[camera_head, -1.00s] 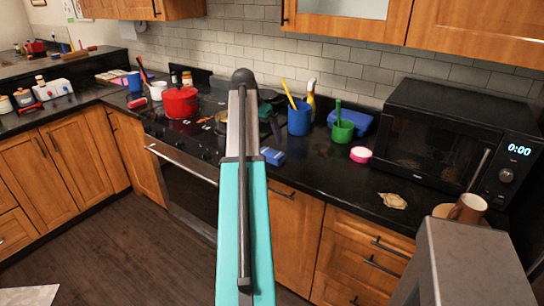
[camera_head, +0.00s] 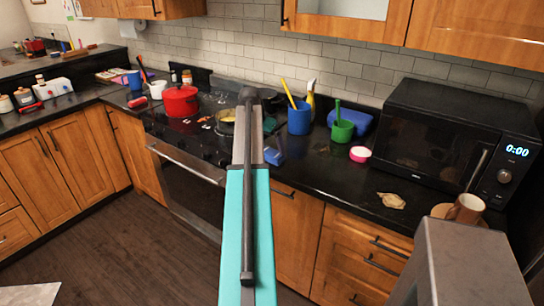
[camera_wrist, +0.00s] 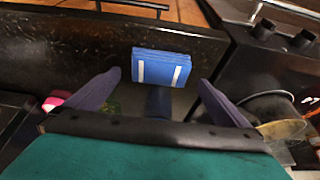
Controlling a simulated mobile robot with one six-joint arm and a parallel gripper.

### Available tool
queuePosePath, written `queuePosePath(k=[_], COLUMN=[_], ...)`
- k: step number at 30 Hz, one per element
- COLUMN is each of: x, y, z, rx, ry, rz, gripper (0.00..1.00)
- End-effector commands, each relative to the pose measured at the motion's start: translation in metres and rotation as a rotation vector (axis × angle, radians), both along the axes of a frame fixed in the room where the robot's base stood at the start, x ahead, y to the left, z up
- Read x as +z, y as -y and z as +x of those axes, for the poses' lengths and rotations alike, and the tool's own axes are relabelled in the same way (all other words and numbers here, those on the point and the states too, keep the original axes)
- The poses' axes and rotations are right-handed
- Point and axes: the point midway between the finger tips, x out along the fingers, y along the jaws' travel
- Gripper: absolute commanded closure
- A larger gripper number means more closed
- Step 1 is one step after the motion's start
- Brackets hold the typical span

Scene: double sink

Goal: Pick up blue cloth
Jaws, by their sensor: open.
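The blue cloth (camera_head: 276,156) is a small folded block at the counter's front edge, just right of my arm in the head view. My arm hides part of it there. In the wrist view the cloth (camera_wrist: 160,67), with two white stripes, lies near the counter edge. My gripper (camera_wrist: 159,80) is open, its two dark fingers spread to the left and right of the cloth in the picture. Nothing is held between them. I cannot tell the height gap between the fingertips and the cloth. My gripper's fingers are not clearly visible in the head view.
The stove with a red pot (camera_head: 181,101) and a pan is left of the cloth. A blue cup (camera_head: 299,120), a green cup (camera_head: 342,131) and a pink-sided round container (camera_head: 360,154) stand to its right. A microwave (camera_head: 455,145) is farther right.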

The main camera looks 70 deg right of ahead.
Motion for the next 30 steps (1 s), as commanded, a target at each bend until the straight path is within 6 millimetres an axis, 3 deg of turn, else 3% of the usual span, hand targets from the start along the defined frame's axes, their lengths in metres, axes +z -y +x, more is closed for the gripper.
queuePosePath(k=[8, 19, 30], x=[-0.011, -0.042, -0.047], y=[0.005, 0.019, 0.021], z=[-0.003, -0.008, -0.008], rx=[0.000, 0.000, 0.000], ry=[0.000, -0.001, 0.000], rz=[0.002, 0.001, 0.000], gripper=[0.00, 0.00, 0.00])
